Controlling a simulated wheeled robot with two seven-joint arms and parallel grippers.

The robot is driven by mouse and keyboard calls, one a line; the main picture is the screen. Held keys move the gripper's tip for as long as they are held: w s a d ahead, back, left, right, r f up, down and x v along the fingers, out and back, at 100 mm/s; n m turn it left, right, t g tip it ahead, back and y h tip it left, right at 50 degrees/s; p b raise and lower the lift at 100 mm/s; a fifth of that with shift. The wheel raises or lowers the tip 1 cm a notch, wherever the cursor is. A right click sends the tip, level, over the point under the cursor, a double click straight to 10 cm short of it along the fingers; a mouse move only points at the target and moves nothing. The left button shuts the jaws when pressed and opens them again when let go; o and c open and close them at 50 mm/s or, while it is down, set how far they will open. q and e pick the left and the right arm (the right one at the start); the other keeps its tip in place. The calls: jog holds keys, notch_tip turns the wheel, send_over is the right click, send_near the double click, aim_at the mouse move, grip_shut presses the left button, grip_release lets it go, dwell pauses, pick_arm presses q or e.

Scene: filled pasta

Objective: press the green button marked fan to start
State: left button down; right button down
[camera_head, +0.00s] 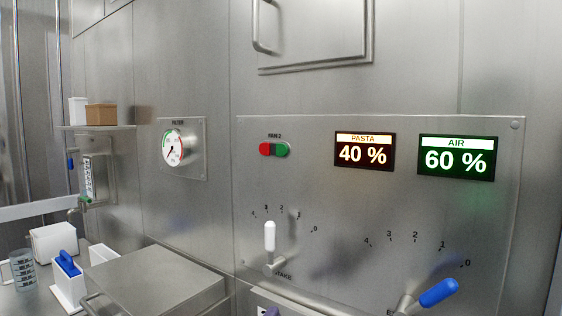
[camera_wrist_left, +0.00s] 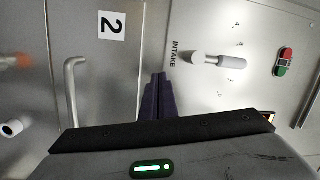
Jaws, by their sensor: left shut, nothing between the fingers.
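The green button (camera_head: 282,150) sits beside a red button (camera_head: 265,149) under the label FAN 2, on the steel control panel (camera_head: 330,205). In the left wrist view, which is turned sideways, the green button (camera_wrist_left: 288,54) and the red one show at the right edge. My left gripper (camera_wrist_left: 158,78) is shut and empty, its dark fingers pointing toward the wall below the panel. My right gripper is out of view.
A white-handled INTAKE lever (camera_head: 269,238) stands out between my left gripper and the buttons. A blue-handled lever (camera_head: 438,292) is at the lower right. Displays read PASTA 40 % (camera_head: 364,151) and AIR 60 % (camera_head: 456,158). A filter gauge (camera_head: 173,148) is to the left.

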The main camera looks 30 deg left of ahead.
pick_arm(q)
jog(key=a+r+m+t+y, duration=0.1)
jog(key=a+r+m+t, duration=0.1)
jog(key=r, duration=0.7)
jog(key=a+r+m+t, duration=0.1)
jog(key=r+m+t, duration=0.1)
jog(key=r, duration=0.7)
jog(key=m+t+p, duration=0.1)
jog(key=m+t, duration=0.3)
jog(key=m, duration=0.1)
send_near(282, 150)
jog(key=s+a+r, duration=0.2)
jog(key=s+r, duration=0.4)
jog(key=s, duration=0.1)
jog(key=shift+w+d+f+y, duration=0.1)
jog(key=shift+w+d+y, duration=0.05)
jog(key=shift+w+y, duration=0.15)
jog(key=w, duration=0.3)
jog(key=w+b, duration=0.1)
jog(key=w, duration=0.1)
jog(key=w+b, duration=0.1)
jog(key=w, duration=0.2)
jog(key=shift+w+d, duration=0.35)
